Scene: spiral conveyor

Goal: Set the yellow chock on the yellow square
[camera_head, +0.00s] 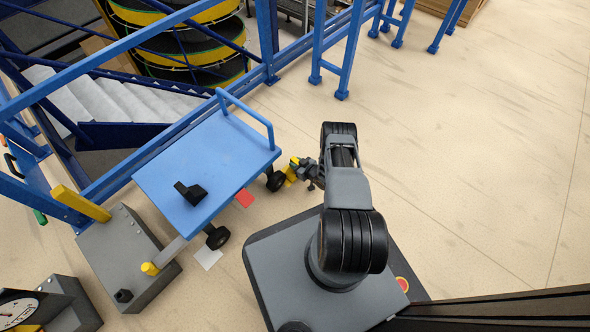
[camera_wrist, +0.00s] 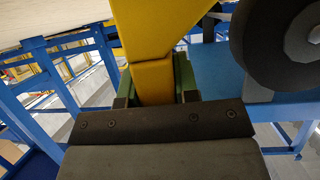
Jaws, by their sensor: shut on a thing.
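My gripper (camera_head: 304,168) is low by the right wheel of the blue cart. In the wrist view my gripper (camera_wrist: 154,88) is shut on the yellow chock (camera_wrist: 152,72), which fills the middle between the two fingers. The chock (camera_head: 293,170) shows in the head view as a small yellow patch at the gripper's tip, just right of the wheel. I cannot tell whether it touches the floor. I cannot make out the yellow square; part of the yellow by the gripper could belong to it.
The blue cart (camera_head: 205,160) carries a black chock (camera_head: 190,193). Its dark wheel (camera_head: 275,181) is close to my gripper, and a wheel (camera_wrist: 282,45) looms in the wrist view. A red square (camera_head: 244,198) and a white square (camera_head: 208,257) lie beside the cart. Floor at right is clear.

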